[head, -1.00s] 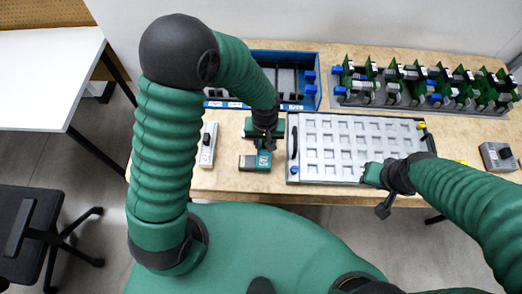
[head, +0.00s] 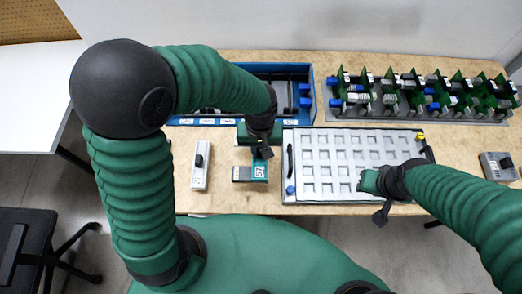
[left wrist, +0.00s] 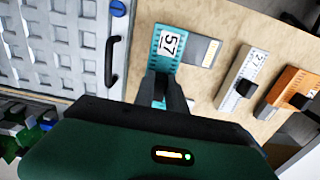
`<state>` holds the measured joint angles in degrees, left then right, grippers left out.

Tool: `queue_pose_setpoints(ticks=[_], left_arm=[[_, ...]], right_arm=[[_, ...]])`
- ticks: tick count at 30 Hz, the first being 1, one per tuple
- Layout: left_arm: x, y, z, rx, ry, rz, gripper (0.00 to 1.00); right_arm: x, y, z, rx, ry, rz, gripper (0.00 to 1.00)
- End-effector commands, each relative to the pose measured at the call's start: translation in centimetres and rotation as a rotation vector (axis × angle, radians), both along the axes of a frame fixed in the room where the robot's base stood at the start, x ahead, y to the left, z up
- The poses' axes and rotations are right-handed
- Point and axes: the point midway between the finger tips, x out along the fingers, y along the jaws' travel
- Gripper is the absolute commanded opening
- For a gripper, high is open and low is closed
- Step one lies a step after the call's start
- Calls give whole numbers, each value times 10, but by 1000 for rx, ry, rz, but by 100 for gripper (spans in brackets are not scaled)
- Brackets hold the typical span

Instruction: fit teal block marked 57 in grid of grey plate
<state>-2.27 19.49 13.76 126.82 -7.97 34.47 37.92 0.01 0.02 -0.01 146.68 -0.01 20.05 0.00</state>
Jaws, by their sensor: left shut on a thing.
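The teal block marked 57 (head: 259,171) lies on the wooden table just left of the grey plate, and its white label shows in the left wrist view (left wrist: 168,45). My left gripper (head: 261,152) is over the block's far end. In the left wrist view its fingers (left wrist: 165,90) are shut on that end. The grey plate (head: 288,196) has a grid of square pockets, which look empty where I can see them. My right gripper (head: 370,182) is over the plate's near right part; its fingers are too unclear to tell open from shut.
A grey piece (left wrist: 205,50) sits against the teal block. A light grey block (head: 200,168) stands further left, and an orange block (left wrist: 290,90) shows beyond it. A blue bin (head: 307,75) and a rack of green boards (head: 420,110) stand behind. A grey box (head: 498,165) is at right.

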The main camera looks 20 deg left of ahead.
Motion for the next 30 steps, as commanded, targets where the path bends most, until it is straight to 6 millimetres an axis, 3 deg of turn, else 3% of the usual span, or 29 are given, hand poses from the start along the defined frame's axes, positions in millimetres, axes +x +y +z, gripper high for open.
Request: queue_pose_setpoints(ticks=[15, 26, 30], left_arm=[[1, 0, 34, 0, -1, -1, 0], [0, 0, 36, 1, -2, -2, 0], [15, 22, 35, 0, -1, -65, 0]], right_arm=[[0, 0, 34, 0, 0, 0, 32], [0, 0, 35, 0, 0, 0, 32], [0, 0, 35, 0, 0, 0, 32]])
